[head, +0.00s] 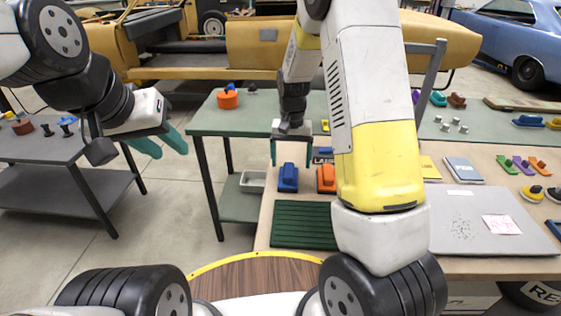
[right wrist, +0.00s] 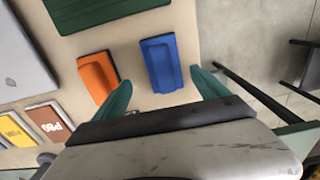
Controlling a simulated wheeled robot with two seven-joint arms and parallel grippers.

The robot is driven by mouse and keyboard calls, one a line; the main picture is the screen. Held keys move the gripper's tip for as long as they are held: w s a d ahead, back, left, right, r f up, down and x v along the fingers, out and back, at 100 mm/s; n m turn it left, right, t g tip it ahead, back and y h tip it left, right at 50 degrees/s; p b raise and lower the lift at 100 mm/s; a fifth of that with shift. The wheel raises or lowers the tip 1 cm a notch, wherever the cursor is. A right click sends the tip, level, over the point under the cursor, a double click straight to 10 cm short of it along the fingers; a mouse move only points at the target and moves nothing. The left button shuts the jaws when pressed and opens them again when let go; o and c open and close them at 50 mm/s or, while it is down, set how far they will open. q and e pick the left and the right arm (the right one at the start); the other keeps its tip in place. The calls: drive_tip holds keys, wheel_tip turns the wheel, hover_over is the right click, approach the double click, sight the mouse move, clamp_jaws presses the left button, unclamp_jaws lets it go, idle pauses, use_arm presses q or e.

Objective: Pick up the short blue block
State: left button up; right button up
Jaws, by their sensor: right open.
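A blue block (head: 288,177) stands on the wooden tabletop (head: 262,222) beside an orange block (head: 326,178). In the right wrist view the blue block (right wrist: 161,62) lies just beyond my fingers, with the orange block (right wrist: 98,75) to its left. My right gripper (head: 291,152) is open and empty, above and behind the blue block in the head view. In the right wrist view its two teal fingers (right wrist: 160,88) are spread wider than the blue block, one on each side. My left gripper (head: 170,151) is open and empty, out over the floor at the left.
A dark green ribbed mat (head: 303,224) lies in front of the blocks, and also shows in the right wrist view (right wrist: 95,12). My right forearm hides part of the table. The tabletop's left edge is close to the blue block.

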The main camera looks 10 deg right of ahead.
sight(289, 169)
drive_tip(key=f, duration=0.5)
drive_tip(key=shift+s+a+f, duration=0.1)
drive_tip(key=shift+a, duration=0.3)
drive_tip(key=c, duration=1.5)
drive_tip(key=shift+c, duration=0.3)
drive_tip(key=shift+r, duration=0.5)
drive_tip(key=r, duration=0.1)
drive_tip(key=s+r, duration=0.1)
drive_tip(key=shift+d+r, duration=0.1)
drive_tip(key=shift+r, duration=0.3)
drive_tip(key=s+d, duration=0.1)
drive_tip(key=s, duration=0.4)
drive_tip(key=s+d+r, duration=0.1)
drive_tip(key=s, duration=0.3)
drive_tip(key=s+d, duration=0.1)
drive_tip(key=s, duration=0.4)
drive_tip(key=shift+s+d+r, duration=0.15)
drive_tip(key=shift+s+d, duration=0.1)
drive_tip(key=shift+s, duration=0.05)
